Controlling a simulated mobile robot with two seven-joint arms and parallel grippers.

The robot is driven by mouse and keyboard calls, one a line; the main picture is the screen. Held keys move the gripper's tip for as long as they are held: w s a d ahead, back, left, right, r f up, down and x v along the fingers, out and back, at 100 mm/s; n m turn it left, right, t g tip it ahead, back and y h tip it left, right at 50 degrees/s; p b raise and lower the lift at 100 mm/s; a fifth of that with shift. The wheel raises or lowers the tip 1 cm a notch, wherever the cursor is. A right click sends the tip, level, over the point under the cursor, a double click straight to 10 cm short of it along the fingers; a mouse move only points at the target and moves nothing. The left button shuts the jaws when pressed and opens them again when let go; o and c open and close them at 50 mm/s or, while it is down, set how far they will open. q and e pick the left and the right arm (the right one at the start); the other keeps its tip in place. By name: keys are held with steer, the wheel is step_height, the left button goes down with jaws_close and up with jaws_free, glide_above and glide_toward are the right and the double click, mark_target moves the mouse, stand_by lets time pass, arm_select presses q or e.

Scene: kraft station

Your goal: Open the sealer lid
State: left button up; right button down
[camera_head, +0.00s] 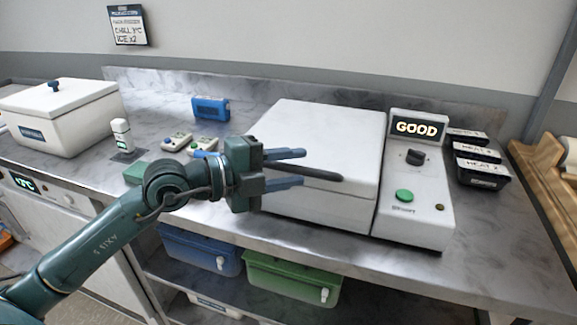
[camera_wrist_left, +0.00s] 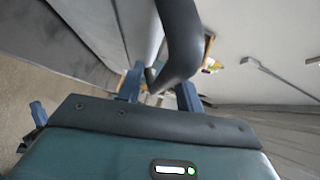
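The sealer (camera_head: 320,202) is a large white box on the steel counter, with its white lid (camera_head: 330,130) down. A dark bar handle (camera_head: 322,175) runs along the lid's front edge. My left gripper (camera_head: 294,168) is at the handle's left part, one finger above it and one below. In the left wrist view the curved handle (camera_wrist_left: 181,40) runs between the two blue fingers (camera_wrist_left: 158,92). The fingers are apart, with a gap beside the handle; I cannot tell whether either touches it. My right gripper is not in view.
The sealer's panel (camera_head: 418,215) has a green button (camera_head: 404,196), a black knob and a display (camera_head: 417,127) reading GOOD. Black trays (camera_head: 482,174) stand to its right. A white lidded box (camera_head: 62,115), a small bottle (camera_head: 122,135) and a blue device (camera_head: 211,108) are to the left.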

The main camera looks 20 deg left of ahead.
arm_select(q)
jaws_close()
steer(key=shift+r, duration=0.1)
stand_by(0.4)
